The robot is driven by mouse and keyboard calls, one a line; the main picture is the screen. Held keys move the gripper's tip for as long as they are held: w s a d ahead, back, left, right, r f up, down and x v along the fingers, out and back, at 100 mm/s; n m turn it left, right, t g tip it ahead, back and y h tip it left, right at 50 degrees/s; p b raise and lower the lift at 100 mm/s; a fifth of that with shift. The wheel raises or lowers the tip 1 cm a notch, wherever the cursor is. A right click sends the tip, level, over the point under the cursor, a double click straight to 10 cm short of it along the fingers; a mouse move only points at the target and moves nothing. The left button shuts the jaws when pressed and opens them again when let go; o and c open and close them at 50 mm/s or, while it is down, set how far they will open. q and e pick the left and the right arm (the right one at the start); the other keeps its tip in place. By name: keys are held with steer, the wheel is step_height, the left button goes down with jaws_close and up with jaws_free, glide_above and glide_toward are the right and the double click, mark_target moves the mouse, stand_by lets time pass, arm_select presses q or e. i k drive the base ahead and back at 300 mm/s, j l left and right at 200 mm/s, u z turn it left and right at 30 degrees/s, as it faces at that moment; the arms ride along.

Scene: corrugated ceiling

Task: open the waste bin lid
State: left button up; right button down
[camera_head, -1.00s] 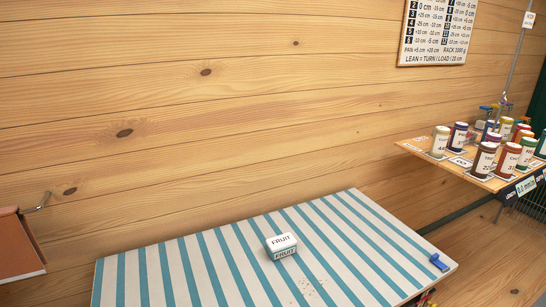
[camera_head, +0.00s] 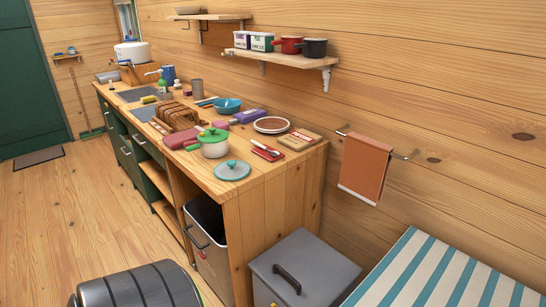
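A grey box-shaped bin (camera_head: 330,270) stands on the floor at the bottom of the view, against the end of the counter. Its flat grey lid (camera_head: 318,252) is shut and has a dark bar handle (camera_head: 287,279) on top. Its lower front is cut off by the picture edge. A second, open-topped bin (camera_head: 211,265) with a dark inside sits under the counter. I cannot tell for sure which one is the waste bin; only the grey one shows a lid. Neither of my grippers is in view.
The wooden counter (camera_head: 265,190) holds pots, a bread rack and a sink. A towel (camera_head: 365,168) hangs on the wall rail. A striped table (camera_head: 440,275) adjoins the grey bin. A dark ribbed rounded object (camera_head: 140,288) is at bottom left.

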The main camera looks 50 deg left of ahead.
mark_target(303, 271)
steer(key=u, duration=1.4)
